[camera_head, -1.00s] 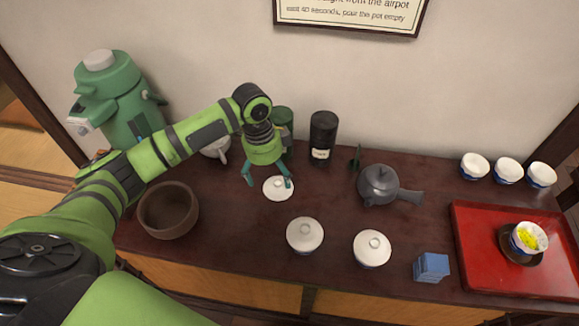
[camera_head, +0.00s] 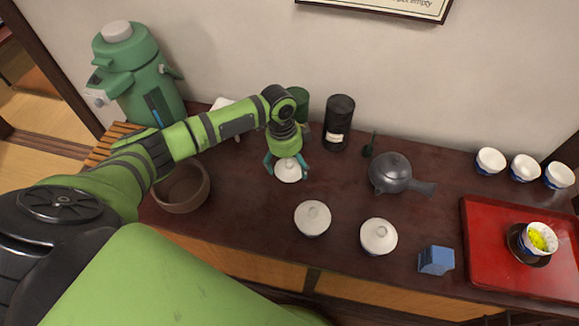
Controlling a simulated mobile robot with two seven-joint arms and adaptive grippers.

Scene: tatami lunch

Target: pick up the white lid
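A white lid (camera_head: 288,172) with a small knob lies at the back middle of the dark wooden counter. My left gripper (camera_head: 287,166) is directly over it, pointing down, with its teal fingers spread to either side of the lid. Whether the fingers touch the lid cannot be told. Two more white lidded cups stand nearer the front: one in the middle (camera_head: 312,218) and one to its right (camera_head: 378,237). My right gripper does not show.
A dark canister (camera_head: 338,122) and a green canister (camera_head: 301,103) stand close behind the gripper. A dark teapot (camera_head: 390,173) is to the right. A brown bowl (camera_head: 183,188) lies under my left arm. A red tray (camera_head: 490,250), blue box (camera_head: 436,260) and green airpot (camera_head: 135,75) stand around.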

